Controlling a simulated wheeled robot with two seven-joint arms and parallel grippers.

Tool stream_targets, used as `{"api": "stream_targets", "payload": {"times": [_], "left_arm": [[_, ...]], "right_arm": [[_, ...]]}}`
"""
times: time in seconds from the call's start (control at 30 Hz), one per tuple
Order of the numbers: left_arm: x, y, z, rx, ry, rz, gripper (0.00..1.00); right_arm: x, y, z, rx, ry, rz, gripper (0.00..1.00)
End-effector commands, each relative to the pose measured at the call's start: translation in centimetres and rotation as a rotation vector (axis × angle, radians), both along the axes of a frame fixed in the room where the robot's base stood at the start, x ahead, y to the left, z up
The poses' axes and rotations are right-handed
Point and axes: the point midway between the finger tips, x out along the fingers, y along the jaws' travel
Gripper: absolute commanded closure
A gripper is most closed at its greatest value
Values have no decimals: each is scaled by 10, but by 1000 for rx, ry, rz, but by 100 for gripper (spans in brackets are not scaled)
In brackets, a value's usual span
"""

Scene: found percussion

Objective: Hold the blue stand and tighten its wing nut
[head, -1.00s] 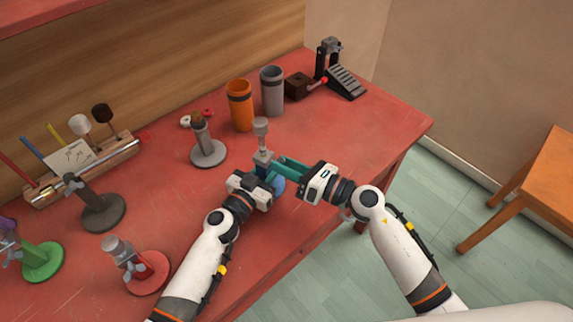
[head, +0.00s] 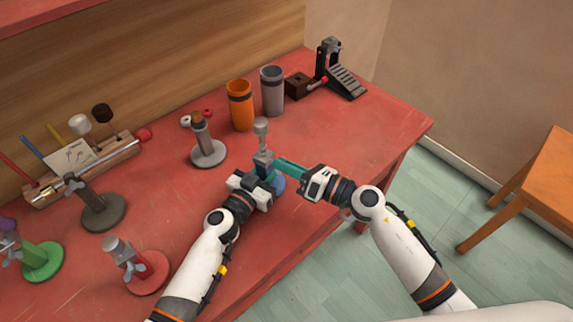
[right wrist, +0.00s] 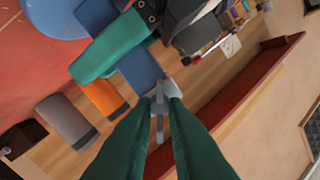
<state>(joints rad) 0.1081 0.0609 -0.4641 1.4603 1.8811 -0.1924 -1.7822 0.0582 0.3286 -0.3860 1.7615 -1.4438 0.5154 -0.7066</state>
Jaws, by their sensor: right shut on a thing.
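The blue stand's round base (head: 279,185) shows on the red table in the head view, with a grey top (head: 261,127) on its upright post. The base (right wrist: 55,17) and blue post (right wrist: 138,66) also show in the right wrist view. My left gripper (head: 262,176) is at the post; one teal finger (right wrist: 112,46) lies across it, so it appears shut on the stand. Its other finger is hidden. My right gripper (head: 279,164) comes from the right, above the base. Its fingertips (right wrist: 160,103) are shut on the grey wing nut (right wrist: 160,98), partly hidden between them.
A grey stand (head: 208,154) stands behind and left. An orange cup (head: 240,105), a grey cup (head: 272,92) and a black pedal (head: 342,75) stand at the back. Red (head: 148,275), dark (head: 103,213) and green (head: 42,263) stands are at left. The table's right end is clear.

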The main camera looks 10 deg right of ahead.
Motion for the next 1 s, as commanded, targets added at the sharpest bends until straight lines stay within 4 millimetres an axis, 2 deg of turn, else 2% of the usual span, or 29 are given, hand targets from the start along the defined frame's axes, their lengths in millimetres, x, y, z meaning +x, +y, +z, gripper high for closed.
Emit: {"api": "stream_targets", "payload": {"times": [0.7, 1.0], "left_arm": [[0, 1, 0, 0, 0, 1, 100], [0, 1, 0, 0, 0, 2, 100]], "right_arm": [[2, -2, -3, 384, 518, -2, 100], [2, -2, -3, 438, 590, -3, 100]]}}
